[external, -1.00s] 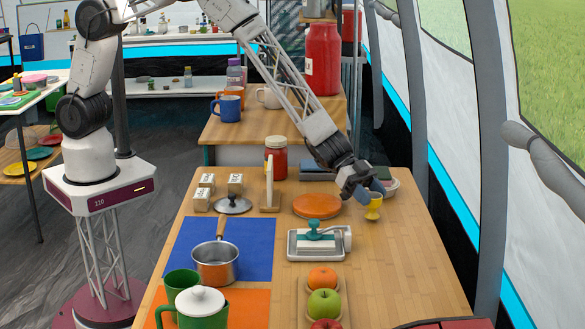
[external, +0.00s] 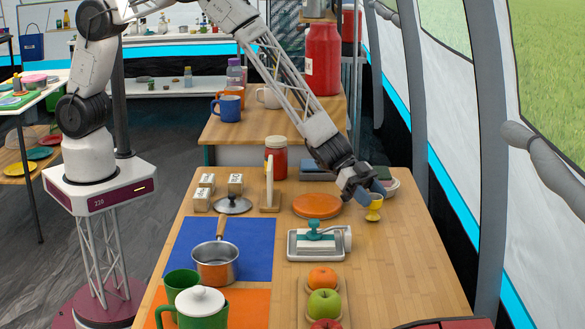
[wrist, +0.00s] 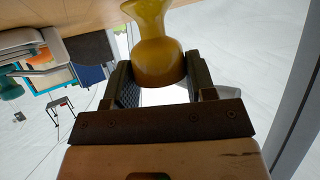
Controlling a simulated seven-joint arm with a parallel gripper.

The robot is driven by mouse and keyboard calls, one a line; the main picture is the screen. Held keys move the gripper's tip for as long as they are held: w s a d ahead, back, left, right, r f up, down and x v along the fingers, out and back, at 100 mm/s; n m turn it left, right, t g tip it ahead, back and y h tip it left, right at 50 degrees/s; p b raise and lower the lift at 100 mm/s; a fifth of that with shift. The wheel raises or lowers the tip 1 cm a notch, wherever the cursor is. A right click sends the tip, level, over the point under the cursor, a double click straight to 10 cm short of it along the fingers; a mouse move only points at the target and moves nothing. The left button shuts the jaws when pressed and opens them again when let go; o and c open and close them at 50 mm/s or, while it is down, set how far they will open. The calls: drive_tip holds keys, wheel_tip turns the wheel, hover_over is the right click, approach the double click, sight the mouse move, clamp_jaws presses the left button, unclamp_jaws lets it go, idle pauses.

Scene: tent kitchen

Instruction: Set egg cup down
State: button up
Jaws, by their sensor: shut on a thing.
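The egg cup (external: 374,211) is yellow and stands upright near the right edge of the wooden table (external: 400,260). My gripper (external: 371,195) is above it, shut on the bowl from the top. In the wrist view the egg cup (wrist: 158,32) sits between the two fingers, its narrow stem pointing towards the table. I cannot tell whether its foot touches the wood or hangs just above it.
An orange round board (external: 317,206) lies left of the egg cup. A pale bowl (external: 391,188) is close behind the gripper. A butter dish (external: 317,243) stands nearer the camera.

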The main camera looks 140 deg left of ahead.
drive_tip(key=shift+s+d+f, duration=0.1)
drive_tip(key=shift+s+f, duration=0.05)
drive_tip(key=shift+f, duration=0.45)
drive_tip(key=shift+s+d+f, duration=0.1)
drive_tip(key=shift+s+f, duration=0.05)
drive_tip(key=shift+f, duration=0.5)
drive_tip(key=o, duration=1)
drive_tip(key=shift+s, duration=0.15)
drive_tip(key=shift+s+a, duration=0.1)
drive_tip(key=shift+s, duration=0.25)
drive_tip(key=s+r, duration=0.3)
drive_tip(key=s+a+r, duration=0.1)
drive_tip(key=r, duration=0.1)
drive_tip(key=shift+s, duration=0.3)
drive_tip(key=shift+s+r, duration=0.35)
